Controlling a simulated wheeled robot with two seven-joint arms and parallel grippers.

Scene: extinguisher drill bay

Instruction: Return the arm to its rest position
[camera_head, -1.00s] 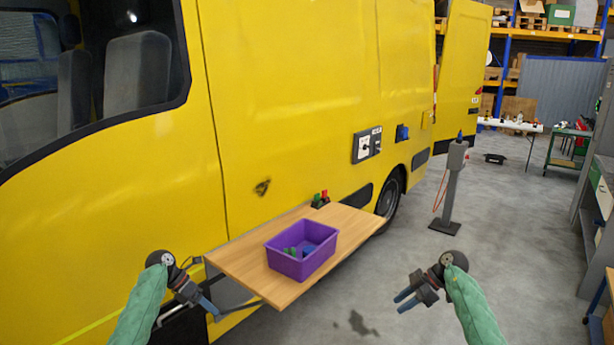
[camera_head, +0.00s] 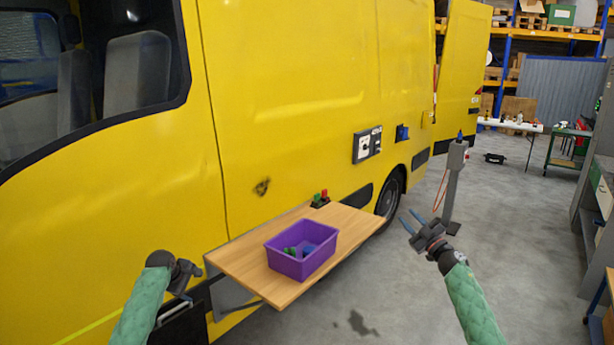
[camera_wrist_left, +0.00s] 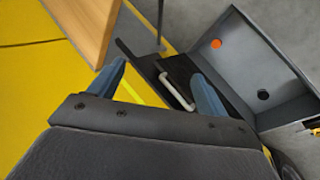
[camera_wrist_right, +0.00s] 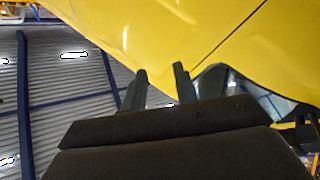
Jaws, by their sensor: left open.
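My left gripper (camera_head: 185,277) is at the lower left in the head view, left of the wooden shelf's near corner; its fingers are hard to make out there. In the left wrist view its blue fingers (camera_wrist_left: 158,76) are apart with nothing held between them. My right gripper (camera_head: 411,219) is raised to the right of the shelf, in front of the grey post's base. Its fingers point up and left, apart and empty. In the right wrist view the fingers (camera_wrist_right: 159,74) have a narrow gap, with the yellow van behind.
A wooden fold-out shelf (camera_head: 235,268) on the yellow van (camera_head: 290,100) bears a purple bin (camera_head: 300,268) with green and blue items.

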